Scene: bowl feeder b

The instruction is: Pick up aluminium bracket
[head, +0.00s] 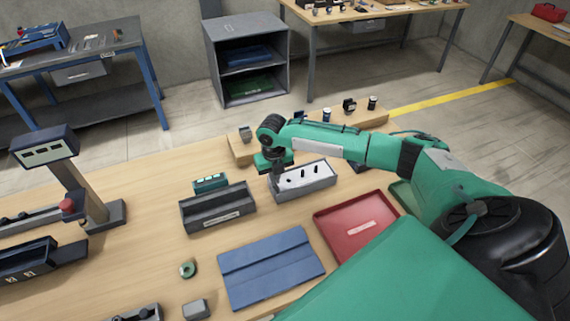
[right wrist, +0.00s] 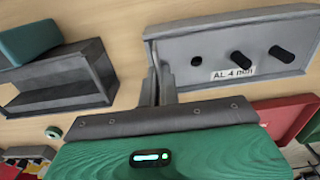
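A light grey bin (head: 318,186) stands on the bench, and the right wrist view shows it labelled "AL 4 mm" (right wrist: 232,73). Dark round or peg-like shapes show in it; I cannot make out a separate aluminium bracket. My right gripper (head: 277,176) points down at the bin's left end. In the right wrist view its fingers (right wrist: 159,82) are close together beside the bin's left end, with nothing visible between them. I cannot tell whether they touch the bin. My left gripper is not in view.
A dark grey bin (head: 218,212) stands left of the light one, with a green box (head: 210,182) behind it. A red tray (head: 335,242) lies to the right, a blue mat (head: 270,268) in front. A wooden riser (head: 240,150) with small parts stands behind.

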